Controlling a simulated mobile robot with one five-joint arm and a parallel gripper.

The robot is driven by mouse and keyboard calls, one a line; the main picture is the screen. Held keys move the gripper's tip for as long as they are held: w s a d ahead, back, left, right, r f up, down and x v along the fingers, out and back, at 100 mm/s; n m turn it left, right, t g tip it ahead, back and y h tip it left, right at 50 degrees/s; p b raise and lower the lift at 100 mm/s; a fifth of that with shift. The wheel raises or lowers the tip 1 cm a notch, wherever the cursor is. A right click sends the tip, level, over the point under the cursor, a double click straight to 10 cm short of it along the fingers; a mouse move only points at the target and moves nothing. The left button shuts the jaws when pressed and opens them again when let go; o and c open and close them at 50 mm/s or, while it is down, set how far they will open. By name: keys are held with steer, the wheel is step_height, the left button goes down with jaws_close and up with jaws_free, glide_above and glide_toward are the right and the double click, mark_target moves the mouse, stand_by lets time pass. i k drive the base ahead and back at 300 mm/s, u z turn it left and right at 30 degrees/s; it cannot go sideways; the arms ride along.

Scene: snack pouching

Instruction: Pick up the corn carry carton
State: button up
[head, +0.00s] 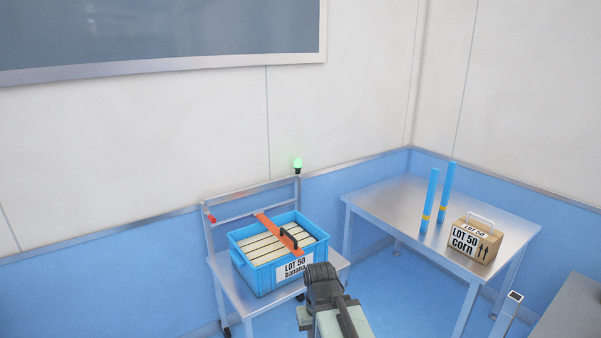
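The corn carry carton (474,241) is a brown cardboard box with a white handle on top. It stands upright on the steel table at the right, near its front right corner. Its labels read "LOT 50 corn", with two up arrows beside the front label. My arm comes up from the bottom centre, with a dark end part (322,283) in front of the trolley. It is well to the left of the carton and apart from it. No fingertips can be made out, so whether my gripper is open or shut does not show.
Two blue posts with yellow bands (428,205) stand just left of the carton. A blue crate labelled banana (259,280), with an orange bar across it, sits on a trolley (236,297). The steel table (385,203) is bare at its left. A grey surface (572,318) lies at bottom right.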

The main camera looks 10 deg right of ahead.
mark_target(481, 242)
steer(key=z, duration=0.25)
steer(key=i, duration=2.15)
steer(key=z, duration=0.15)
